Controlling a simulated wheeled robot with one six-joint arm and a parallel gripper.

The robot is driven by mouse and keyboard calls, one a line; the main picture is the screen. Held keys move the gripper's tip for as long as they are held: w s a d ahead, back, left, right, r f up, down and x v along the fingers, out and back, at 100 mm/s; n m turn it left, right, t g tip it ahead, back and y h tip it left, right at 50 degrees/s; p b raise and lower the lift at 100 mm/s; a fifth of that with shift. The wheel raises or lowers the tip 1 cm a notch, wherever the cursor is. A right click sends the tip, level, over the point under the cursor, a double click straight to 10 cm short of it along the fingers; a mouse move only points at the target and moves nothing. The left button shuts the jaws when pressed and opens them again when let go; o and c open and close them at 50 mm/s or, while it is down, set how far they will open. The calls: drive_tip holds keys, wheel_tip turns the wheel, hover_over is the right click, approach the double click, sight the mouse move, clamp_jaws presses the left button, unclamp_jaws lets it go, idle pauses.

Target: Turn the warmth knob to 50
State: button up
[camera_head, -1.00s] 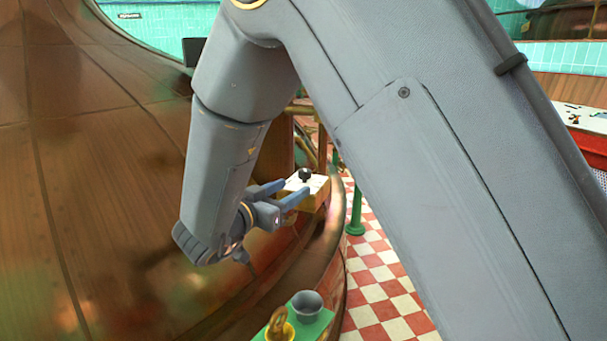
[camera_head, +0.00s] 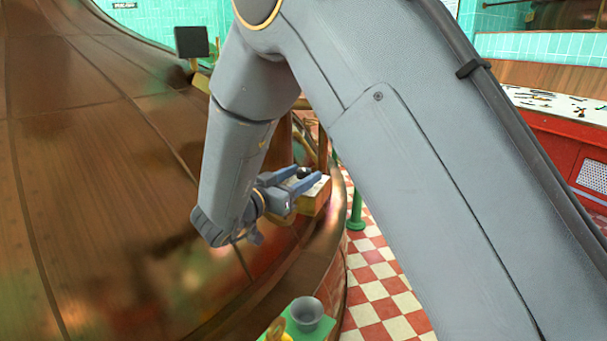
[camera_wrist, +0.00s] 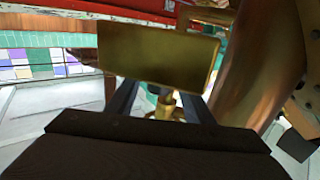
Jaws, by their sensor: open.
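The knob (camera_head: 304,171) is small and black. It stands on a box with a pale top and yellow-tan sides (camera_head: 316,199), mounted at the edge of the big copper kettle. My gripper (camera_head: 305,176) is open, its two blue-grey fingers reaching to the box with the knob showing between their tips. I cannot tell whether a finger touches it. In the wrist view a brass-coloured block (camera_wrist: 160,55) covers the space ahead of the fingers. The knob and any scale marks are not readable there.
The copper kettle (camera_head: 100,180) fills the left, close to my wrist. A green stand with a grey cup (camera_head: 305,313) is below. A green post (camera_head: 356,210) stands behind the box. Checkered floor (camera_head: 385,290) lies right. A red bench with tools (camera_head: 555,105) is far right.

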drive_tip(key=shift+w+d, duration=0.35)
drive_tip(key=shift+w, duration=0.05)
drive_tip(key=shift+c, duration=0.4)
drive_tip(key=c, duration=1)
drive_tip(key=shift+o, duration=0.2)
